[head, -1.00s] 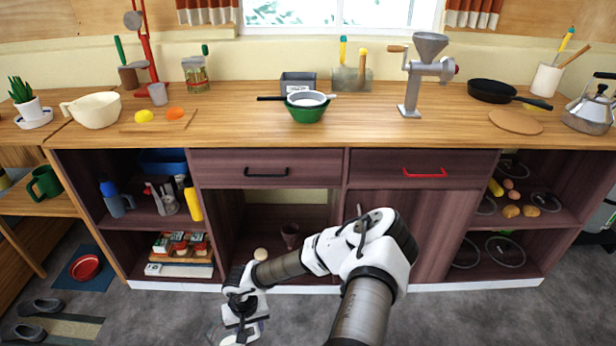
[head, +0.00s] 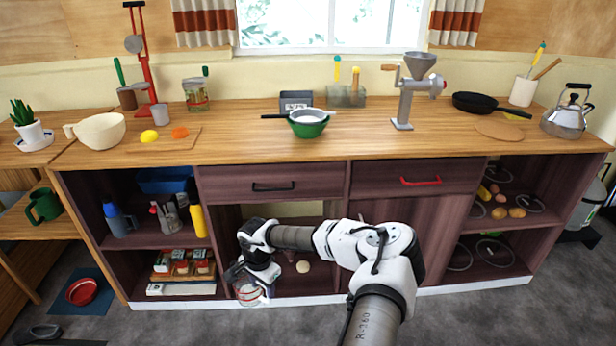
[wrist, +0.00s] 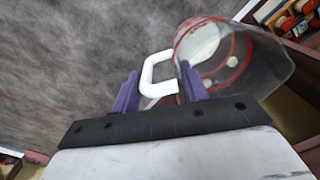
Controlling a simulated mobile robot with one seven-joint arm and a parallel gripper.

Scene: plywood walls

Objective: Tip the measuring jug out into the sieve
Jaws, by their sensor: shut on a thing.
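The measuring jug (wrist: 238,62) is clear with red markings and a white handle (wrist: 158,72). My gripper (wrist: 159,80) is shut on that handle, its purple fingers on either side. Some pale round shapes show in or through the jug; I cannot tell what they are. In the head view the jug (head: 248,294) hangs from my gripper (head: 256,276) low in front of the cabinet, well below the worktop. The sieve (head: 308,115), with a dark handle pointing left, rests on a green bowl (head: 308,129) on the worktop, far above the gripper.
A grey box (head: 296,101) stands behind the sieve and a grinder (head: 408,92) to its right. A board (head: 170,139) with yellow and orange pieces lies left.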

